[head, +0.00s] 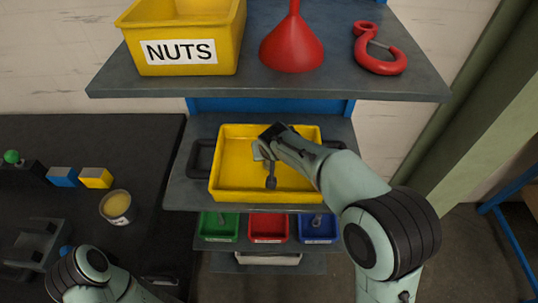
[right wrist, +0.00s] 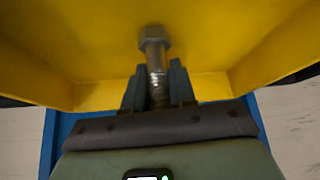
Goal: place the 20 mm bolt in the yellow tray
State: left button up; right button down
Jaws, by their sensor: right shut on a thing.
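The yellow tray (head: 222,190) sits on the middle shelf in the centre of the head view; its yellow walls also fill the right wrist view (right wrist: 60,50). My right gripper (head: 266,152) is over the tray's inside. Its fingers (right wrist: 157,92) are shut on the shank of a grey hex-head bolt (right wrist: 154,48). The bolt (head: 271,180) points head-down into the tray; I cannot tell if its head touches the floor. No size mark shows on it. My left arm shows at the lower left, but its gripper is not clearly visible.
An upper shelf (head: 270,88) above the tray holds a yellow NUTS bin (head: 190,30), a red funnel (head: 292,48) and a red hook (head: 380,50). Green (head: 218,228), red (head: 268,228) and blue bins (head: 318,230) stand below. A tin (head: 116,207) stands on the dark bench (head: 110,150).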

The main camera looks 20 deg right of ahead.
jog(key=shift+f, duration=0.25)
jog(key=shift+s+r, duration=0.15)
jog(key=shift+r, duration=0.05)
jog(key=shift+f, duration=0.1)
jog(key=c, duration=1.3)
grip_release()
jog(key=shift+f, duration=0.1)
jog(key=o, duration=0.4)
jog(key=shift+r, duration=0.25)
jog(key=v, duration=1.2)
jog(key=shift+f, duration=0.1)
